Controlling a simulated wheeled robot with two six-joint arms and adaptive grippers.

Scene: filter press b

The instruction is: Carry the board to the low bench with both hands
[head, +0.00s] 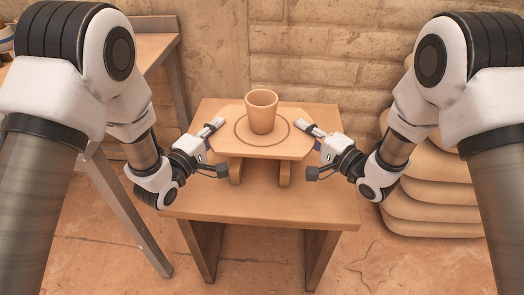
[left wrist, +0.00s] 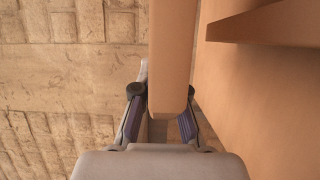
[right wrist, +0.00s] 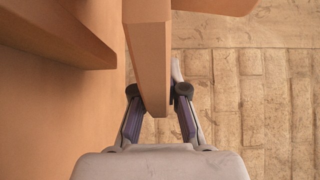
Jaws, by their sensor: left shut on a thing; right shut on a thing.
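The board (head: 262,150) is a tan slab with clipped corners, two runners underneath and a ring marked on top. It looks level over the middle of the low bench (head: 262,203). I cannot tell whether its runners touch the bench top. A clay cup (head: 262,112) stands upright inside the ring. My left gripper (head: 215,148) is shut on the board's left edge, and my right gripper (head: 312,150) is shut on its right edge. The gripped edge shows between the fingers in the left wrist view (left wrist: 170,50) and the right wrist view (right wrist: 148,60).
A taller table (head: 150,40) with metal legs stands at the left. Stacked, rounded sacks (head: 430,200) stand at the right, near my right arm. A brick wall (head: 330,60) closes off the back. The bench top is bare around the board.

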